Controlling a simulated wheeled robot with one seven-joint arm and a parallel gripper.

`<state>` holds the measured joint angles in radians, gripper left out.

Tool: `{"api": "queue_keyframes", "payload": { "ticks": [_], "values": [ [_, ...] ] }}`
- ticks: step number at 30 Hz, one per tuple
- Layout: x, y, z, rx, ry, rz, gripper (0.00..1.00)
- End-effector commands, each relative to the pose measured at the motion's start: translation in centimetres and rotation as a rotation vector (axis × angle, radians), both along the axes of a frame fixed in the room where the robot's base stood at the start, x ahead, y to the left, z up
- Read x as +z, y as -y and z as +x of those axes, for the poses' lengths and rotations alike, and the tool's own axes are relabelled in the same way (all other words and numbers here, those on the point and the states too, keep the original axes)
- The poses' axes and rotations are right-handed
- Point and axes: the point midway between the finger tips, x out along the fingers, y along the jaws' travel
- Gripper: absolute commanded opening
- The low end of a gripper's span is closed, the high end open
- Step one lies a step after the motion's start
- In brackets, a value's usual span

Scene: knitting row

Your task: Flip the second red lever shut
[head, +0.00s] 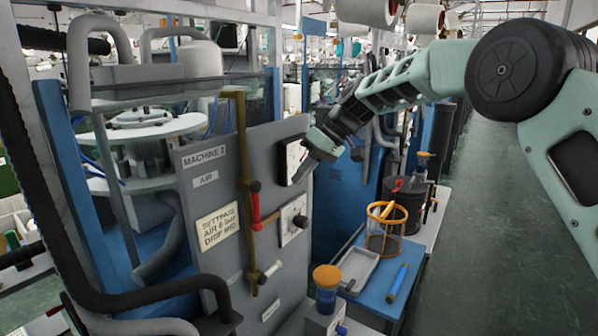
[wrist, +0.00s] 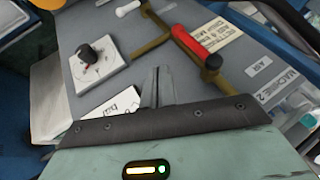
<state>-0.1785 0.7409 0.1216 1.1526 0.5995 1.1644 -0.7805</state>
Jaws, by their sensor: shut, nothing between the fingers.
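A red lever (head: 256,208) with a black end sits on the brass pipe (head: 241,150) of the grey panel marked "MACHINE 2" (head: 215,175). Its handle runs roughly along the upright pipe. In the wrist view the same red lever (wrist: 192,44) lies above and right of my fingers. My gripper (head: 302,172) is in front of the panel's right side, to the right of and above the lever, apart from it. In the wrist view my gripper's fingers (wrist: 158,88) are together and empty.
A white plate with a black knob (wrist: 90,53) and a white-handled lever (head: 271,268) are on the same panel. A blue table (head: 385,290) with an orange wire basket (head: 384,228) stands to the right. The aisle floor (head: 470,250) is clear.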

Motion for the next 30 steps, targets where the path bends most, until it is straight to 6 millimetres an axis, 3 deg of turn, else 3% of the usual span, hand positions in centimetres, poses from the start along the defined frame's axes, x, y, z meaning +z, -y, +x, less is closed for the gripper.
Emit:
{"api": "queue_keyframes", "payload": {
  "ticks": [10, 18, 30],
  "values": [
    [-5.4, -4.4, -0.3, 0.002, -0.005, -0.001, 0.0],
    [-5.4, -6.9, -2.4, 0.001, 0.0, -0.001, 0.0],
    [-5.6, -7.2, -2.8, -0.002, 0.001, 0.0, 0.0]
  ]
}}
